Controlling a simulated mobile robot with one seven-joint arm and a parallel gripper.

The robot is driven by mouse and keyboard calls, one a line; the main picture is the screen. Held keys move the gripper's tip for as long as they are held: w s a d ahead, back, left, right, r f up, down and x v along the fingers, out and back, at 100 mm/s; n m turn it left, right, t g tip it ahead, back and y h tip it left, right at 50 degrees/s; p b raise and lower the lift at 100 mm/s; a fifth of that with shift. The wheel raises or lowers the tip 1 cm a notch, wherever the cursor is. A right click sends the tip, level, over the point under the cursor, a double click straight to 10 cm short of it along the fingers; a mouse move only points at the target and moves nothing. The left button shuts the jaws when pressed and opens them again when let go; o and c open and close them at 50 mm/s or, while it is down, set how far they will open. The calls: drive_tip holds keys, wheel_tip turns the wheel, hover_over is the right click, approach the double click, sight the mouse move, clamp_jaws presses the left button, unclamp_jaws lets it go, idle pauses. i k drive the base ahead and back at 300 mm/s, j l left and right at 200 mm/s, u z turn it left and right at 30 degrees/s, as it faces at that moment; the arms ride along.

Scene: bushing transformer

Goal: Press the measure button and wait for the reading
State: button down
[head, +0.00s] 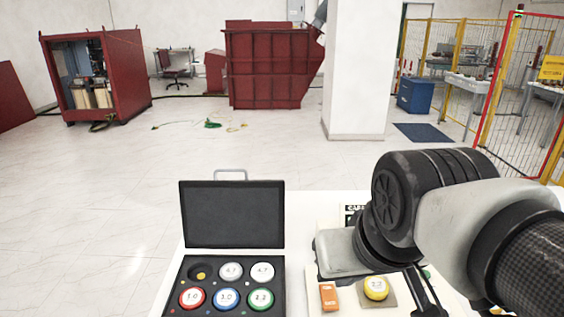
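A white device with dark lettering (354,208) stands on the white table, mostly hidden behind my arm. I cannot make out a measure button or a reading on it. A yellow round piece with a white numbered top (376,288) sits on a tan square pad in front of the device. An orange block (328,297) lies just left of the pad. My gripper (428,302) points down at the right of the yellow piece, apart from it in the picture. Its dark fingers are partly cut off by the bottom edge, and whether they are open does not show.
A black case (228,257) with its lid (232,214) raised stands at the left of the table (300,240). It holds several numbered round pieces, and its back left slot has no piece. Farther off are a white pillar (358,70), red metal housings (265,65) and yellow fencing.

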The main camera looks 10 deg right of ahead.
sight(428, 274)
drive_tip(key=z, duration=0.7)
drive_tip(key=l, duration=0.4)
drive_tip(key=k+l, duration=0.1)
drive_tip(key=l, duration=0.25)
drive_tip(key=k, duration=0.6)
